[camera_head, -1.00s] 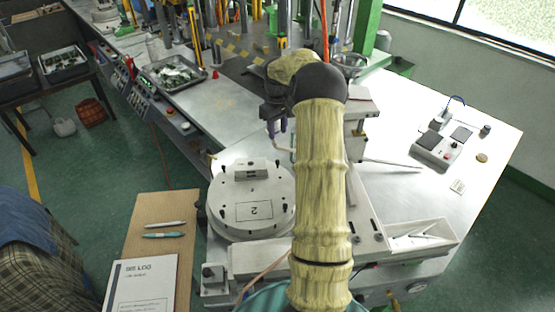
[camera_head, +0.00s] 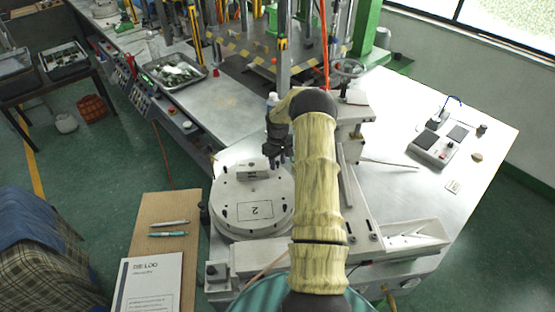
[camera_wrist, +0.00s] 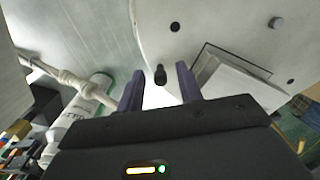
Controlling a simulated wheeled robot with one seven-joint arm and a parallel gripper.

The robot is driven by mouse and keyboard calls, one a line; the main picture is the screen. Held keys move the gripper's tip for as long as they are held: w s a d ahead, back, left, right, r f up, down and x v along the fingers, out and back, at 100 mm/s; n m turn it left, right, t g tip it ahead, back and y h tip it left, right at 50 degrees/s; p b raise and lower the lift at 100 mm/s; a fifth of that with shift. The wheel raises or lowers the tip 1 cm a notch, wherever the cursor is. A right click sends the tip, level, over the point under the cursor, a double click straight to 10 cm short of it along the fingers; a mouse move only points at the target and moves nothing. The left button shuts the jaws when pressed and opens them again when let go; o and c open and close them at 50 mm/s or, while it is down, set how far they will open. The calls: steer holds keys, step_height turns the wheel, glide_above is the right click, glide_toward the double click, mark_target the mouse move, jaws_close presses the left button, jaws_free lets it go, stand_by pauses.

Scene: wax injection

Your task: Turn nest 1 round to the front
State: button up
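The round white turntable (camera_head: 230,192) sits at the middle left of the bench, with a plate marked "2" (camera_head: 255,211) at its near side. A pale block (camera_head: 253,172) stands at its far side; I cannot read a "1". Small dark pegs and holes ring the top. My gripper (camera_head: 277,160) is at the turntable's far right edge, fingers down. In the wrist view my gripper (camera_wrist: 158,86) is open, its two purple fingers apart. A black peg (camera_wrist: 160,74) on the turntable shows in the gap between the fingertips; I cannot tell whether they touch it.
A white sloped tray (camera_head: 415,238) lies right of the turntable. A grey control box (camera_head: 440,150) stands on the right bench. A board with a log book (camera_head: 150,285) and two pens is at the left. A metal tray (camera_head: 172,70) is farther back.

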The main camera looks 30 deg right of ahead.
jaws_close()
steer(key=shift+w, duration=0.1)
